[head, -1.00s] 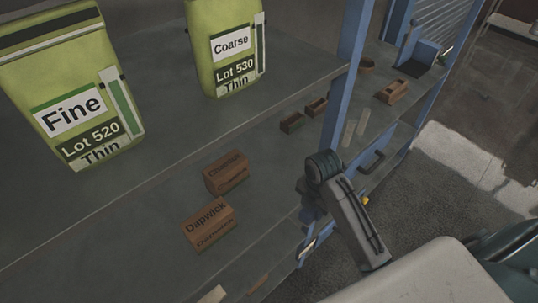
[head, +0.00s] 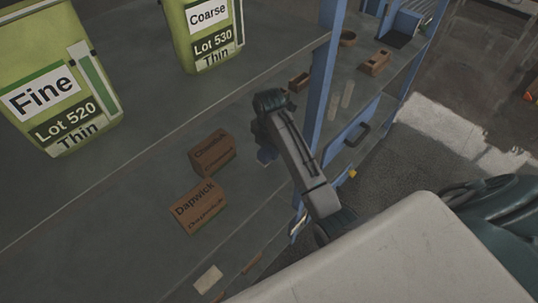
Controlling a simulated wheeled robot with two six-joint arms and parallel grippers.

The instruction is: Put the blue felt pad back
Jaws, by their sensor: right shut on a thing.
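My right arm reaches in from the lower right over the shelf, its wrist bent downward. My right gripper (head: 265,150) is small and dark here, just right of the two brown boxes and above the shelf surface. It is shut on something. A small dull-blue patch at its tip looks like the blue felt pad (head: 266,157); its outline is mostly hidden and hard to tell. My left gripper is not in view.
Brown boxes, one labelled Dapwick (head: 199,206) and one behind it (head: 212,152), stand on the grey shelf. Green bags marked Fine (head: 60,85) and Coarse (head: 208,35) stand behind. A blue post (head: 322,75) rises beyond my arm. Small brown trays (head: 374,61) lie past it.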

